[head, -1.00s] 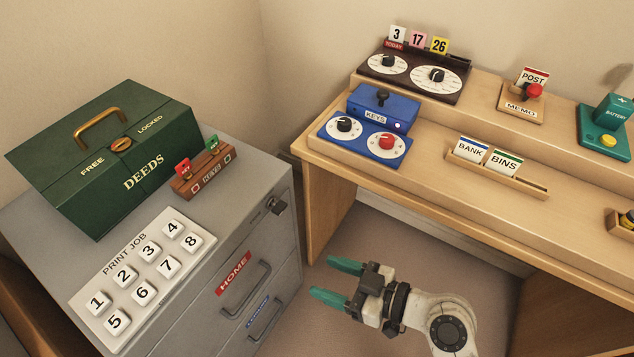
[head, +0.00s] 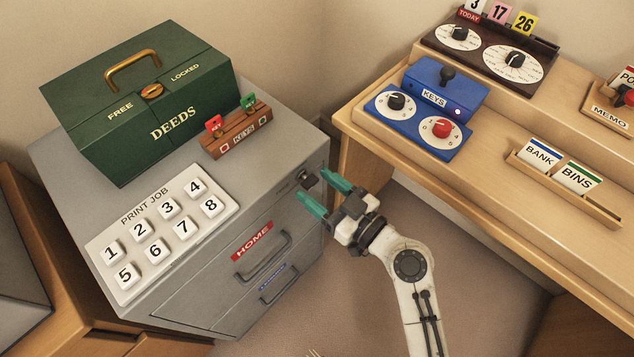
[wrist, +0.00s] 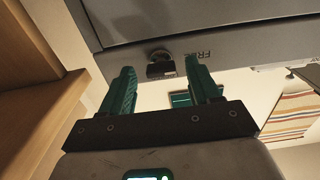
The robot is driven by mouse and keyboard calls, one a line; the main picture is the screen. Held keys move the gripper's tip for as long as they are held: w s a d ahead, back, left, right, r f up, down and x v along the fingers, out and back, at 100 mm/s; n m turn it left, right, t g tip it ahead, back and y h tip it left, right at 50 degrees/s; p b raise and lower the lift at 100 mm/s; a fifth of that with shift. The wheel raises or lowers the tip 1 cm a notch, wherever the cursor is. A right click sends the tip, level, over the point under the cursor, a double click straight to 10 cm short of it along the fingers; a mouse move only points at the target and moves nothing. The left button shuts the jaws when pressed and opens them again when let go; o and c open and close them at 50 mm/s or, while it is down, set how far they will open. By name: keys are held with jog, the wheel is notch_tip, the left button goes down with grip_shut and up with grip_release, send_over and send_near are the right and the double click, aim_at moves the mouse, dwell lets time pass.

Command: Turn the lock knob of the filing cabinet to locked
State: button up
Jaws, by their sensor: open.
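The grey filing cabinet (head: 225,265) stands at the left with two labelled drawers, the upper one marked HOME. Its dark lock knob (head: 306,179) sits on the front near the top right corner. My gripper (head: 320,190) is open and empty, its two teal fingers pointing at the cabinet front close to the knob. In the wrist view, the knob (wrist: 160,65) lies ahead, between the directions of the two fingers (wrist: 160,82), with a gap still showing. The lettering beside it reads in part as FREE, upside down. I cannot make out the knob's exact setting.
The wooden desk (head: 480,190) with a blue KEYS box (head: 445,88) is right of the cabinet. Open floor lies between.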

jog(key=shift+w+a, duration=0.25)
jog(key=shift+a, duration=0.2)
jog(key=c, duration=1)
